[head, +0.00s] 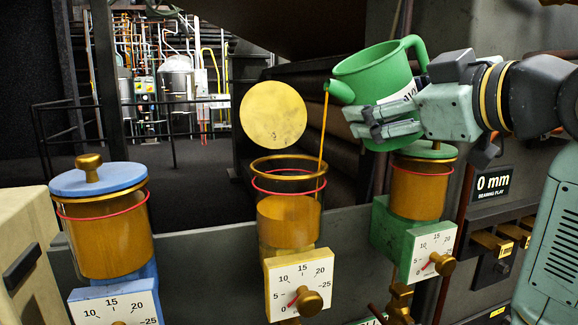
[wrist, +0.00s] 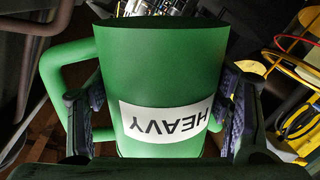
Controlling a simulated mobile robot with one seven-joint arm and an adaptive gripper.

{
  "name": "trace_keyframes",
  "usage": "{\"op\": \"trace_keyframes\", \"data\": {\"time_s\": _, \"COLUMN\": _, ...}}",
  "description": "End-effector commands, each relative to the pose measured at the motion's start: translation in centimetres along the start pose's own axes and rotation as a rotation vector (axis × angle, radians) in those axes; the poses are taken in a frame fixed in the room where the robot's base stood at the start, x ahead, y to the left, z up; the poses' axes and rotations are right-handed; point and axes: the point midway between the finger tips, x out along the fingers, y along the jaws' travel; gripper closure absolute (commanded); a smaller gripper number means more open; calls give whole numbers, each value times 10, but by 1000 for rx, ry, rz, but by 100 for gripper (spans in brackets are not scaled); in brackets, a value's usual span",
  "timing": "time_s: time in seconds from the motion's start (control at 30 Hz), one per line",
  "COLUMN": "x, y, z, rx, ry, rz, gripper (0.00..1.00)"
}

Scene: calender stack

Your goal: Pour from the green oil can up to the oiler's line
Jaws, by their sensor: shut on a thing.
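The green oil can (head: 374,70) is tilted with its spout down to the left, and a thin amber stream falls from the spout. My gripper (head: 372,122) is shut on the can; the wrist view shows the can (wrist: 150,75) between both fingers with a label reading HEAVY. The stream enters the open middle oiler (head: 289,220), a glass cup with a yellow dial base. Its oil stands partway up, below the red line (head: 289,193) near the rim. Its round yellow lid (head: 273,115) stands raised behind the cup.
A blue-lidded oiler (head: 103,235) stands at left and a green-lidded oiler (head: 418,190) at right, just below my gripper; both look full of amber oil. A sign (head: 493,183) reads 0 mm. A dark railing and machinery lie behind.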

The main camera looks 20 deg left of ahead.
Motion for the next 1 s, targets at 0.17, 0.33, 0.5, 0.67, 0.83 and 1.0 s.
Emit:
{"op": "trace_keyframes", "data": {"time_s": 0.17, "x": 0, "y": -4, "z": -3, "rx": -50, "ry": -5, "rz": 5, "gripper": 80}}
{"op": "trace_keyframes", "data": {"time_s": 0.33, "x": 1, "y": -7, "z": -4, "rx": -90, "ry": -11, "rz": 7, "gripper": 80}}
{"op": "trace_keyframes", "data": {"time_s": 0.5, "x": 1, "y": -10, "z": -6, "rx": -124, "ry": -16, "rz": 9, "gripper": 80}}
{"op": "trace_keyframes", "data": {"time_s": 0.67, "x": 1, "y": -12, "z": -6, "rx": -148, "ry": -20, "rz": 10, "gripper": 80}}
{"op": "trace_keyframes", "data": {"time_s": 0.83, "x": 2, "y": -14, "z": -4, "rx": -171, "ry": -23, "rz": 11, "gripper": 80}}
{"op": "trace_keyframes", "data": {"time_s": 1.0, "x": 2, "y": -16, "z": -2, "rx": -192, "ry": -26, "rz": 12, "gripper": 80}}
